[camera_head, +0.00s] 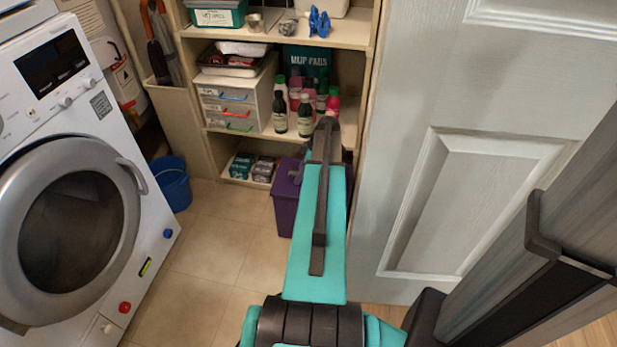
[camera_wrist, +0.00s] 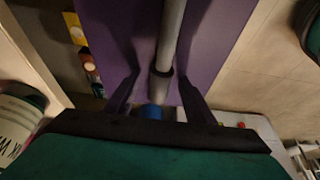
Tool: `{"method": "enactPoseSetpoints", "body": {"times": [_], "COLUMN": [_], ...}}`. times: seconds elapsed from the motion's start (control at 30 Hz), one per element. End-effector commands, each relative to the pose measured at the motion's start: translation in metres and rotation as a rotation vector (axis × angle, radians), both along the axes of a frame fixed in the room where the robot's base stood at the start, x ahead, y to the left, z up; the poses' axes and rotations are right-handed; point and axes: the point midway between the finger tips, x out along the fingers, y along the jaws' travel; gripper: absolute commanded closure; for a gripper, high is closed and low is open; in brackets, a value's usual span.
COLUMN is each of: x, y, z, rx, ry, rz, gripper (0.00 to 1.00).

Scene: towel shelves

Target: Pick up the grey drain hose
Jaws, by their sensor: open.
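In the wrist view the grey drain hose (camera_wrist: 171,35) runs from the top edge down between the two dark fingers of my gripper (camera_wrist: 158,75). It has a thicker grey cuff at its lower end, with a blue piece below that. The fingers are open, one on each side of the hose, with a gap on both sides. Behind the hose is a purple surface, which appears to be the purple bin (camera_head: 284,208) in the head view. In the head view my arm covers part of the bin, and I cannot make out the hose or the fingers clearly.
Shelves (camera_head: 345,31) with bottles (camera_head: 280,112), a drawer box (camera_head: 235,104) and cartons stand behind. A white washer (camera_head: 160,220) and a blue bucket (camera_head: 172,184) are at left. A white door (camera_head: 480,190) is close on the right. Tiled floor (camera_head: 215,262) is clear between.

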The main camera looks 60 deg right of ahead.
Motion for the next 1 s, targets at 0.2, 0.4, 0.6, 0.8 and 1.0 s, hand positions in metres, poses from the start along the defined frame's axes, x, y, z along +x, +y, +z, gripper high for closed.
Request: {"method": "enactPoseSetpoints", "body": {"times": [0.2,0.4,0.6,0.8,1.0], "x": [0.000,0.000,0.000,0.000,0.000], "y": [0.000,0.000,0.000,0.000,0.000], "z": [0.000,0.000,0.000,0.002,0.015], "rx": [0.000,0.000,0.000,0.000,-0.001], "ry": [0.000,0.000,0.000,0.000,0.000], "rz": [0.000,0.000,0.000,0.000,0.000], "gripper": [0.51,0.78,1.00,1.00,1.00]}}
